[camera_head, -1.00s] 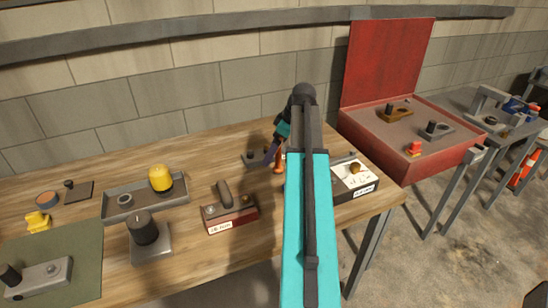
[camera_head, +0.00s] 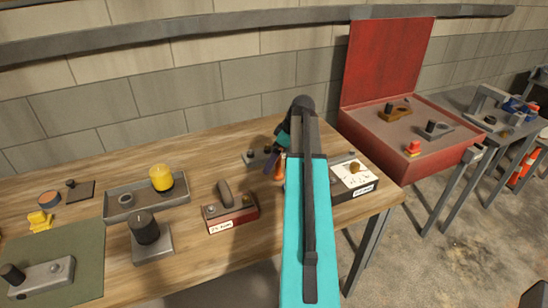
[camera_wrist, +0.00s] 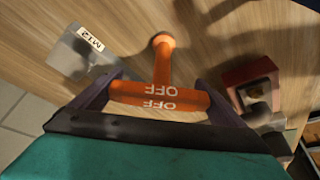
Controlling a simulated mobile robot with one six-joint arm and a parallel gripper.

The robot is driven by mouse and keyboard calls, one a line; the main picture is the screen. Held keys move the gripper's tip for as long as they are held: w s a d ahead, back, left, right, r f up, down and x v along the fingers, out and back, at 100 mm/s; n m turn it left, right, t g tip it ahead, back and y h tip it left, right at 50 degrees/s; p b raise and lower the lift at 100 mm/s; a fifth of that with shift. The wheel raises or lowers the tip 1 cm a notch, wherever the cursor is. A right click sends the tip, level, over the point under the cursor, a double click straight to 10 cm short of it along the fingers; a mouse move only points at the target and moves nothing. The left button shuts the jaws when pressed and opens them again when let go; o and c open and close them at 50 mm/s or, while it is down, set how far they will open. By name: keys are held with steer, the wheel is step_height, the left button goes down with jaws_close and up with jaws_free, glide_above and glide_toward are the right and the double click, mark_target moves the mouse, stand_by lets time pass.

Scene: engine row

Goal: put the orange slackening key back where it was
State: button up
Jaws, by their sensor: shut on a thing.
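The orange slackening key (camera_wrist: 163,80) is a T-shaped piece with OFF written on its crossbar. In the wrist view my gripper (camera_wrist: 158,100) is shut on the crossbar, one finger at each end, and the shaft points away from the gripper over the wooden table. In the head view a bit of the orange key (camera_head: 279,172) shows beside my teal arm, at my gripper (camera_head: 273,160). The arm hides much of that spot. I cannot tell whether the shaft touches anything.
A grey block (camera_wrist: 70,58) labelled M12 is left of the key. A red block (camera_wrist: 250,75) with a dark recess is right of it. In the head view a red-fronted box (camera_head: 232,222), a grey tray (camera_head: 120,212) and a white-topped box (camera_head: 352,178) stand on the table.

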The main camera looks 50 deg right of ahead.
steer(key=o, duration=0.8)
steer(key=shift+f, duration=0.1)
steer(key=shift+o, duration=0.2)
steer(key=shift+r, duration=0.25)
steer(key=b+v, duration=0.3)
steer(key=v, duration=0.9)
steer(key=shift+f, duration=0.1)
stand_by(0.3)
